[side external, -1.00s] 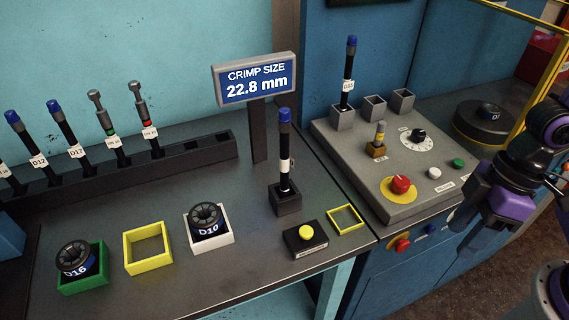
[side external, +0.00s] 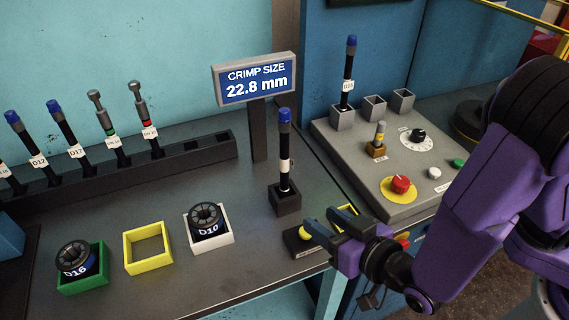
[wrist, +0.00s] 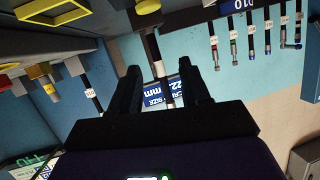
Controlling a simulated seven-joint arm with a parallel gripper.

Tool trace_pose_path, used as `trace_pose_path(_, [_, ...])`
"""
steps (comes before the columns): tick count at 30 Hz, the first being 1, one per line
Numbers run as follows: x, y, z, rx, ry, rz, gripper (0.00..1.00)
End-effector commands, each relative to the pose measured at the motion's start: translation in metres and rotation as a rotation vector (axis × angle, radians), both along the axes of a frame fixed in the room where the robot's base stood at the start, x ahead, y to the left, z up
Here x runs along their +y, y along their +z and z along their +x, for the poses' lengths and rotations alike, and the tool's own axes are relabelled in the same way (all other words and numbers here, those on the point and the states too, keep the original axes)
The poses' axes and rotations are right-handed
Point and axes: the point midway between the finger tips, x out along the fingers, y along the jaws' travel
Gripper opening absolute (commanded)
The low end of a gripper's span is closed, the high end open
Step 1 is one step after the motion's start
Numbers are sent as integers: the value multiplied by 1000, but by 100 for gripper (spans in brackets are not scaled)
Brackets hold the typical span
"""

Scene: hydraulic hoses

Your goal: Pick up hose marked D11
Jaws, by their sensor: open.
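My gripper (side external: 323,220) is open and empty, low over the front of the bench by the yellow button. A black hose with a blue top and white tag (side external: 285,150) stands upright in a small black holder (side external: 286,203), just beyond my fingers. Its tag is not readable. In the wrist view, a hose with a white tag (wrist: 158,68) shows between my open fingers (wrist: 160,78), apart from them. Hoses tagged D12 (side external: 30,140) and D17 (side external: 65,132) stand in the rack. Another hose (side external: 348,75) stands on the grey panel, its tag too small to read surely. I cannot make out D11 on any tag.
A sign reading 22.8 mm (side external: 257,82) stands behind the central hose. Green (side external: 84,285), yellow (side external: 148,265) and white (side external: 226,243) trays sit at left; the green holds D16, the white D10. A red button (side external: 400,184) is on the panel (side external: 335,140).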

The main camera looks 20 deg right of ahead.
Motion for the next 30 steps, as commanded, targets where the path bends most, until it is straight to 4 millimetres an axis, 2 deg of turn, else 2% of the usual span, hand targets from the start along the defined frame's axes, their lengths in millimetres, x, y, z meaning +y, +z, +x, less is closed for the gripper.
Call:
trace_pose_path(6, [-5,25,-12,-262,-61,-48,46])
trace_pose_path(11, [-6,33,-12,-330,-75,-59,46])
trace_pose_path(14, [-5,34,0,-335,-79,-58,46])
trace_pose_path(24, [3,34,63,-333,-79,-55,46])
trace_pose_path(30, [8,34,94,-332,-76,-57,46])
